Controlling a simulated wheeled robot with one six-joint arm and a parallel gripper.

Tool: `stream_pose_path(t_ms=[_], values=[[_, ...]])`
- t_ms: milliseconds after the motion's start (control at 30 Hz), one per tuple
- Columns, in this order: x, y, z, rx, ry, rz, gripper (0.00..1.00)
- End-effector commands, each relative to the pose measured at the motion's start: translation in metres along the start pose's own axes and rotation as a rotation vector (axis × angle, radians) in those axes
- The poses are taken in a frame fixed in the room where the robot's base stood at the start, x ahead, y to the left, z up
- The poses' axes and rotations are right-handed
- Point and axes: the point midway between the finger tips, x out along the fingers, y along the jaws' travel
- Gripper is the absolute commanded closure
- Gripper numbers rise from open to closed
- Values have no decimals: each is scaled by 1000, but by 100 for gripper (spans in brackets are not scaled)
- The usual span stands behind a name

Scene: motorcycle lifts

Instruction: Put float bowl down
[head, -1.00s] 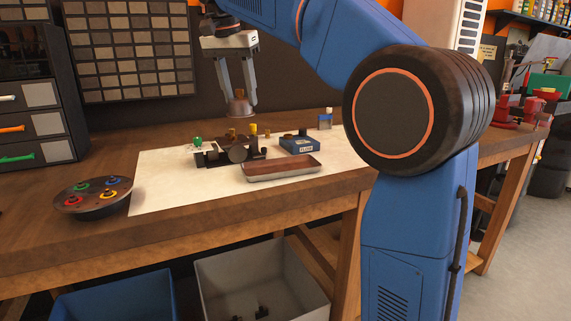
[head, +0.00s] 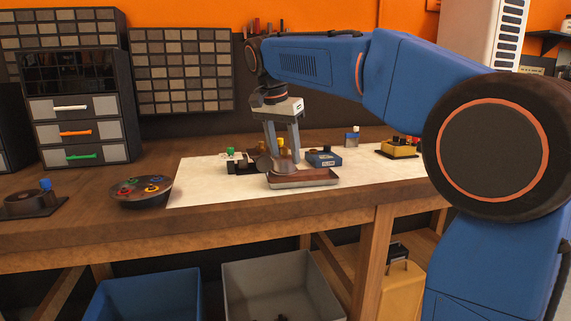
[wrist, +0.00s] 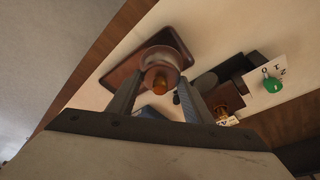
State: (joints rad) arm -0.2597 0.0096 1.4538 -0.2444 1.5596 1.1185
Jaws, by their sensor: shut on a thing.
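The float bowl (head: 286,169) is a round metal cup, greyish brown, with an amber brass knob that shows in the wrist view (wrist: 160,60). My gripper (head: 285,160) is shut on it, one finger on each side. The bowl is at the shallow brown metal tray (head: 318,181), overlapping it in both views. I cannot tell whether the bowl touches the tray floor. The tray's far end shows bare in the wrist view (wrist: 122,74). The dark carburetor body (head: 240,168) with a green knob lies left of the tray; the fingers partly hide it.
A white mat (head: 200,187) lies under these things. A small blue box (head: 323,158) is just behind the tray. A round dish with coloured knobs (head: 141,191) stands left, a yellow item (head: 400,148) right. The bench's front edge is close to the tray.

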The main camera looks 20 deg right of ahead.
Motion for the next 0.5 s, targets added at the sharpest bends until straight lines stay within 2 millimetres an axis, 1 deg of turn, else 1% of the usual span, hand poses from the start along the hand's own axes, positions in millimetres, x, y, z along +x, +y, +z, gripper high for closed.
stream_pose_path(t_ms=[100, 200, 300, 500], values=[[17, 1, 5, -1, -1, 2, 78], [27, 0, 8, 0, -1, 2, 78], [32, 0, 9, 0, -1, 1, 78], [32, 0, 9, 0, 0, 1, 78]])
